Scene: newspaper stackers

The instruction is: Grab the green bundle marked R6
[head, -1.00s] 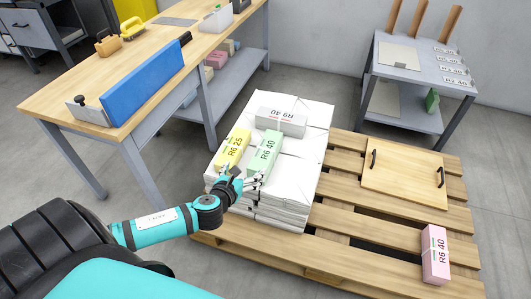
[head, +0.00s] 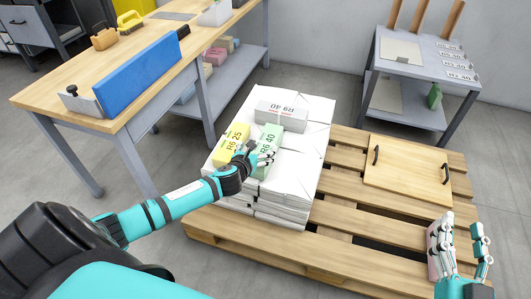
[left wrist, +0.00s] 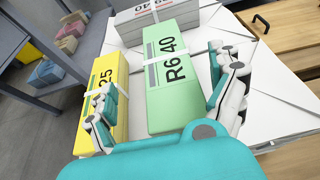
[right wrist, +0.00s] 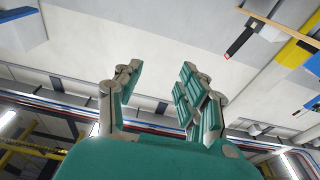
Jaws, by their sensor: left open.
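The green bundle (head: 266,139), printed R6 40, lies on the white paper stack between a yellow bundle (head: 229,147) and the stack's right side. It also shows in the left wrist view (left wrist: 168,65). My left gripper (head: 261,158) is open over the near end of the green bundle. In the left wrist view (left wrist: 166,95) one finger is left of the green bundle, over the yellow bundle, and the other is to its right. Contact cannot be told. My right gripper (head: 459,238) is open and empty, with its fingers apart in the right wrist view (right wrist: 158,88).
A grey bundle (head: 283,116) lies behind the green one. The white stack (head: 300,165) stands on a wooden pallet (head: 365,210) with a handled board (head: 407,172). A pink bundle (head: 433,263) is partly hidden by my right gripper. A workbench (head: 60,95) stands left, a grey shelf table right.

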